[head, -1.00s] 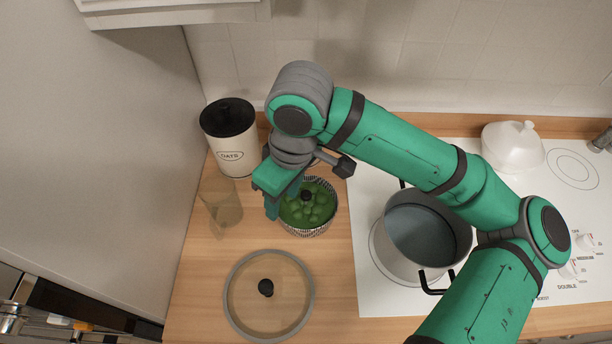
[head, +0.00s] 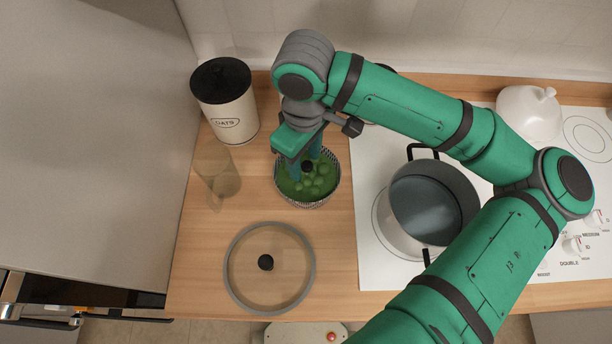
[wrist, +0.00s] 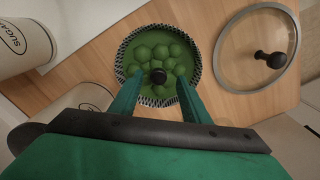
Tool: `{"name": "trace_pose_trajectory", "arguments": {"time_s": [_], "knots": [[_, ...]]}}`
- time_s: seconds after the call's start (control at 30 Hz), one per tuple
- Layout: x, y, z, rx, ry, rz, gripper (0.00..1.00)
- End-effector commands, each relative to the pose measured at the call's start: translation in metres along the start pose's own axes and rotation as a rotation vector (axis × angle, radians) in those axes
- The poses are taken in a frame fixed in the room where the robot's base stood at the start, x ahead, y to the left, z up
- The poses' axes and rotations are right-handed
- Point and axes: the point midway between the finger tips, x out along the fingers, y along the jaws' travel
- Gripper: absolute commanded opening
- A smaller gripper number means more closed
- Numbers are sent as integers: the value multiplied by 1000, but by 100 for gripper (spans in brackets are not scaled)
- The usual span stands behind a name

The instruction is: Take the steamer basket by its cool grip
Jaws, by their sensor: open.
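The steamer basket (head: 331,184) is a round mesh basket holding green round pieces, on the wooden counter left of the hob.
A lidded canister (head: 225,103) and a clear glass (head: 217,177) stand left of the basket. A glass lid with a black knob (head: 265,262) lies in front. A pot (head: 420,208) on the hob is to the right, with a white lidded dish (head: 528,112) behind.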

Motion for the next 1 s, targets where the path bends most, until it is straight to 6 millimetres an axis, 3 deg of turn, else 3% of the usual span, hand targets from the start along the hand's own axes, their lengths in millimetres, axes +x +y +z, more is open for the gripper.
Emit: {"name": "trace_pose_trajectory", "arguments": {"time_s": [0.3,0.63,0.8,1.0], "knots": [[41,3,3,0,0,-1,43],[47,3,2,-3,0,0,43],[47,3,2,-2,0,0,2],[47,3,2,-2,0,0,0]]}}
